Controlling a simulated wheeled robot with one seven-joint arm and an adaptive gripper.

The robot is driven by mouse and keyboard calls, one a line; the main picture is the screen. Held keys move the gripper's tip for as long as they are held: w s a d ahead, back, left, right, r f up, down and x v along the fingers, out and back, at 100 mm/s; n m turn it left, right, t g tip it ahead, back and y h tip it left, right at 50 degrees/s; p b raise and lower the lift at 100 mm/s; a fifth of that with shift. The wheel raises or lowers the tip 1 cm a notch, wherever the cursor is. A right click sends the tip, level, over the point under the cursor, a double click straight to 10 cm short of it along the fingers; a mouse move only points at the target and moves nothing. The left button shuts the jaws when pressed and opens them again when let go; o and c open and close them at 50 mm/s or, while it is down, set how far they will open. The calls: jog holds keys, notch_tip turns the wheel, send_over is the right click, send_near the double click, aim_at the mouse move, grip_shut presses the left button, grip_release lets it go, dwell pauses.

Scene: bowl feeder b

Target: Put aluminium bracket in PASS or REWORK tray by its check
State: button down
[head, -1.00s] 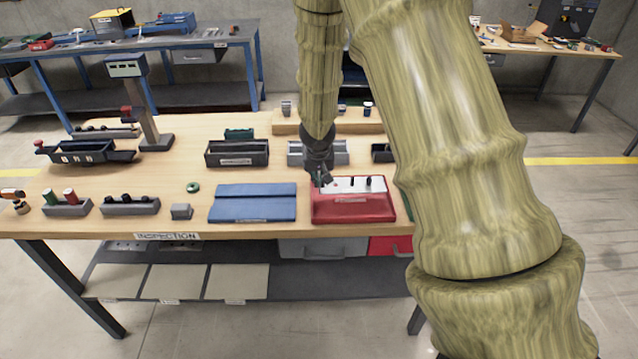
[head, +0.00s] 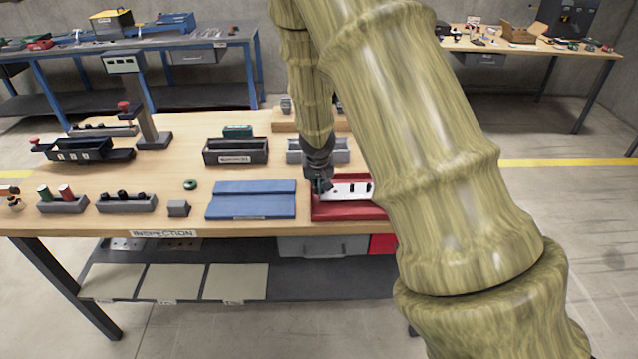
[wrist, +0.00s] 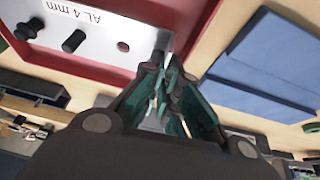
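A white plate (head: 344,191) marked "AL 4 mm" lies in a red tray (head: 350,211). The wrist view shows this plate (wrist: 98,28) with two black pegs and an open hole, and the red tray wall (wrist: 115,68) around it. My gripper (head: 320,187) is at the plate's left end. In the wrist view my gripper's (wrist: 163,68) fingertips are close together at the plate's corner. Whether they grip its edge or something thin is not clear. I cannot pick out a separate bracket or read any PASS or REWORK label. My arm hides the tray's right side.
A blue folded mat (head: 250,206) lies left of the red tray. A small grey block (head: 179,208), a green ring (head: 190,185) and peg holders (head: 127,203) stand further left. Dark bins (head: 235,152) and a gauge stand (head: 150,110) are behind.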

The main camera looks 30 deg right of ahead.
jog(key=shift+f+b, duration=0.3)
jog(key=shift+f, duration=0.05)
jog(key=c, duration=1.6)
grip_release()
jog(key=shift+c, duration=0.2)
jog(key=shift+r, duration=0.1)
